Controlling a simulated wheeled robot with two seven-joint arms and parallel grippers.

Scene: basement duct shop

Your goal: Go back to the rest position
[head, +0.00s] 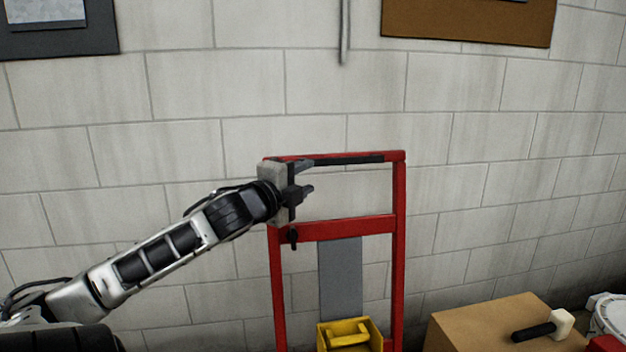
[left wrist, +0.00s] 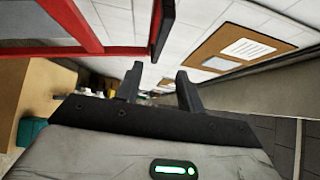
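My left arm reaches in from the left in the head view. Its gripper (head: 307,177) is at the upper left corner of a red upright frame (head: 400,225), which looks like a hand truck. The two fingers stand apart with nothing between them in the left wrist view (left wrist: 160,88). The frame's top bar has a black grip (head: 350,159), which shows beyond the fingers in the left wrist view (left wrist: 163,28). I cannot tell whether the gripper touches the frame. My right gripper is not in view.
A yellow bin (head: 367,327) sits low at the frame. A cardboard box (head: 465,328) at right bears a mallet (head: 545,327). A white round object (head: 612,311) stands beside it. A block wall (head: 180,100) closes off the back, with a brown board (head: 465,25) on it.

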